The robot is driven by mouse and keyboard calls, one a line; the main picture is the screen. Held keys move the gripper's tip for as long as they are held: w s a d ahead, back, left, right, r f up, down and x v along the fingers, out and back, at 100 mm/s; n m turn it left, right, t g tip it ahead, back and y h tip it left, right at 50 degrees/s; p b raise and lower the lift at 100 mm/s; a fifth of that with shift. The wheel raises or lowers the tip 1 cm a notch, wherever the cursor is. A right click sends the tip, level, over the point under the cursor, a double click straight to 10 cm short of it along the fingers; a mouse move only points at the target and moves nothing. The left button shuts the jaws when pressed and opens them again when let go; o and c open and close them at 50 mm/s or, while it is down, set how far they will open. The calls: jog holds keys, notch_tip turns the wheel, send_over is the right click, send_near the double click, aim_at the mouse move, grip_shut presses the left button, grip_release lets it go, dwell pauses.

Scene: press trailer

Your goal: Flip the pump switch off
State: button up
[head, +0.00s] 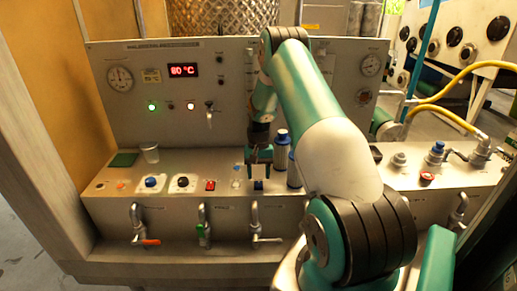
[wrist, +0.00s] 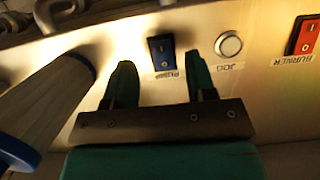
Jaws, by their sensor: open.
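The pump switch (wrist: 162,52) is a dark blue rocker with a PUMP label below it, upside down in the wrist view. It also shows in the head view (head: 259,185) on the sloping ledge of the panel. I cannot tell which side of the rocker is pressed in. My gripper (wrist: 159,62) is open and empty, with its green fingertips on either side of the switch in the wrist view. In the head view my gripper (head: 258,158) hangs just above and behind the switch, pointing down. Contact with the switch is not visible.
The JOG button (wrist: 228,44) and red BURNER switch (wrist: 305,35) are close by on the same ledge. A grey, blue-capped bottle (wrist: 45,100) stands close beside one finger; blue-capped bottles (head: 282,152) also show in the head view. Taps (head: 203,225) line the front below.

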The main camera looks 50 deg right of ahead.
aim_at(258, 179)
jog(key=b+v, duration=0.3)
jog(key=v, duration=1.1)
